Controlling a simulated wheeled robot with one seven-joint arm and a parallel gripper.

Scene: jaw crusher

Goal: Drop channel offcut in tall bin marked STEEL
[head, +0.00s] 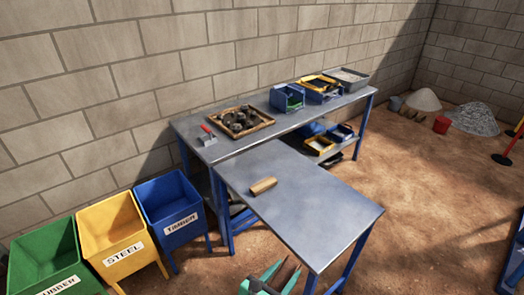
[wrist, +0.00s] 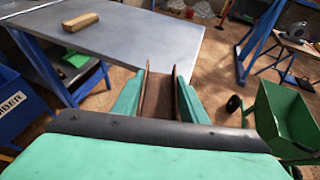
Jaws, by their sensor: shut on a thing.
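My gripper (wrist: 160,100) is shut on the channel offcut (wrist: 157,98), a rusty brown U-shaped piece between its green fingers in the wrist view. In the head view my gripper (head: 272,280) is at the bottom edge, close to the near end of the front table, and the offcut shows only in part. The tall yellow bin marked STEEL (head: 112,228) stands at the lower left in the head view, left of my gripper and apart from it. It is between a green bin (head: 45,258) marked RUBBER and a blue bin (head: 170,205) marked TIMBER.
A wooden block (head: 263,186) lies on the front metal table (head: 320,220). The rear table (head: 200,150) holds a tray of dark lumps (head: 240,120) and several small bins. In the wrist view, a green wheeled cart (wrist: 288,115) stands at the right.

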